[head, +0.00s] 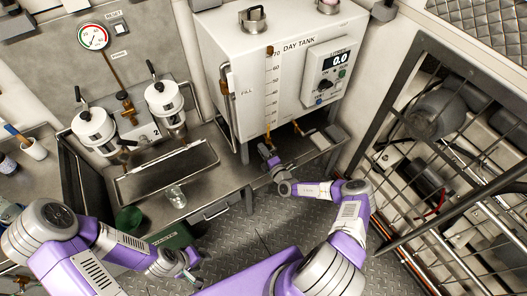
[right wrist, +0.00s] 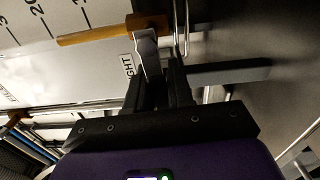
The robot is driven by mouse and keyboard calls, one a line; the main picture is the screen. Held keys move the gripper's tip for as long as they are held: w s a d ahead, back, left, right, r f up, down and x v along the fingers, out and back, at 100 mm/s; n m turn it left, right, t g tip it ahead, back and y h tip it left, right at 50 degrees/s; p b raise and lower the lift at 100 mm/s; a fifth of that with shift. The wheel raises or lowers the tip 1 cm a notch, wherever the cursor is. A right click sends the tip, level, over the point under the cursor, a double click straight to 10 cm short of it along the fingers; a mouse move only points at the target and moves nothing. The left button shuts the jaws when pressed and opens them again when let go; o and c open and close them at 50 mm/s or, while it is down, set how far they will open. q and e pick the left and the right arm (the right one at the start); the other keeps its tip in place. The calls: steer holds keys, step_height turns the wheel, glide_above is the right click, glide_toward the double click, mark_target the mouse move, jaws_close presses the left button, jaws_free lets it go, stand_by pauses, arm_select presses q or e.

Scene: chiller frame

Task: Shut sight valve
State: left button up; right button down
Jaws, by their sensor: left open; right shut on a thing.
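The sight valve is a brass fitting at the foot of the level gauge (head: 271,85) on the white day tank (head: 300,65). In the right wrist view the valve's brass body (right wrist: 95,34) lies across the top, with a grey lever (right wrist: 147,48) coming from it toward me. My right gripper (head: 266,154) is at the tank's lower front; the right wrist view shows its dark fingers (right wrist: 158,80) shut on that lever. A label ending in "IGHT" is partly hidden behind the fingers. My left gripper (head: 190,272) is open, low and away from the valve.
A second valve with a lever (head: 298,127) sits under the tank to the right. A metal tray (head: 165,172), a clear glass (head: 176,196) and twin white filter housings (head: 163,100) stand to the left. A barred guard (head: 440,150) closes the right side.

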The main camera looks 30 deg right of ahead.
steer(key=shift+a+r+m, duration=0.1)
steer(key=shift+r+m, duration=0.1)
steer(key=shift+m, duration=0.4)
steer(key=shift+r, duration=0.2)
steer(key=c, duration=1.1)
jaws_free()
steer(key=shift+s, duration=0.1)
steer(key=s, duration=0.2)
steer(key=s+p, duration=0.1)
steer(key=s, duration=0.2)
steer(key=s+p, duration=0.1)
steer(key=s, duration=0.1)
steer(key=shift+s+d, duration=0.2)
steer(key=shift+d, duration=0.15)
